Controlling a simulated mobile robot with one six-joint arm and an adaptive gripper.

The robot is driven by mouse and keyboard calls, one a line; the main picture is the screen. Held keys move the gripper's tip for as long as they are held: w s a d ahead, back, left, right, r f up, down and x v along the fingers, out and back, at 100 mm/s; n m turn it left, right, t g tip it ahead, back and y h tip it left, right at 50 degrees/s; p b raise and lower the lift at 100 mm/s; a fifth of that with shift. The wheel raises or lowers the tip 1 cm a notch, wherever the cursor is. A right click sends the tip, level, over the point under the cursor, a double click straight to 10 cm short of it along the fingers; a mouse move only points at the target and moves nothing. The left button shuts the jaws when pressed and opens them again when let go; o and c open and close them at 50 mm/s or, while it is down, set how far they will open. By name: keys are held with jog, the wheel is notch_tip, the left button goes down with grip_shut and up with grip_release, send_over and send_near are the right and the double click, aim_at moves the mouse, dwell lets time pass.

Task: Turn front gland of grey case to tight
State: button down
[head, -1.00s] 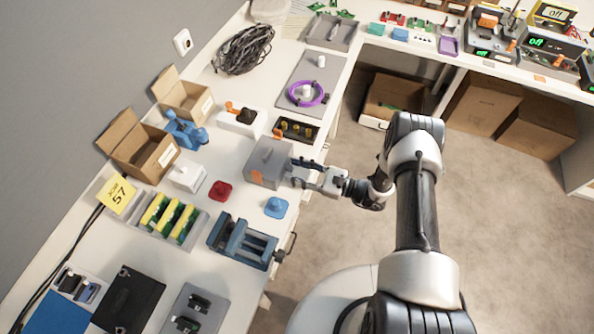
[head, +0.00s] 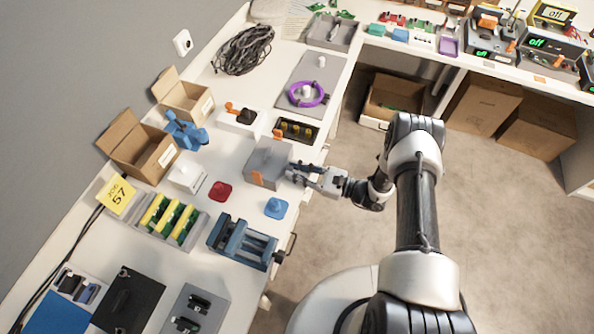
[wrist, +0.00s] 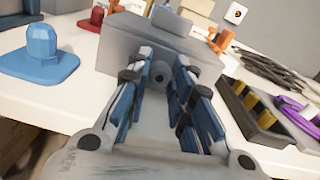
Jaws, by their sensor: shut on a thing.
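The grey case (head: 268,160) stands near the front edge of the bench, with an orange patch on its side. In the wrist view the grey case (wrist: 160,42) fills the upper middle, its front face towards me. The front gland (wrist: 160,73), a round grey fitting with a dark centre, sticks out of that face. My gripper (head: 293,171) reaches the case from the right. In the wrist view my gripper (wrist: 161,80) has its blue-padded fingers on either side of the gland, shut on it. The finger contact is partly hidden in the head view.
A blue knobbed block (head: 276,207) and a red block (head: 220,191) stand left of the case in the wrist view. A blue vise (head: 242,243) sits nearer me. A black tray with yellow-topped parts (head: 296,130) lies just beyond the case.

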jog(key=m+b, duration=0.2)
jog(key=m, duration=0.1)
jog(key=shift+f, duration=0.15)
jog(key=shift+m, duration=0.8)
jog(key=c, duration=1.4)
grip_release()
jog(key=shift+d, duration=0.15)
jog(key=v, duration=1.1)
jog(key=shift+s+d, duration=0.1)
jog(key=shift+d, duration=0.25)
jog(key=shift+c, duration=0.4)
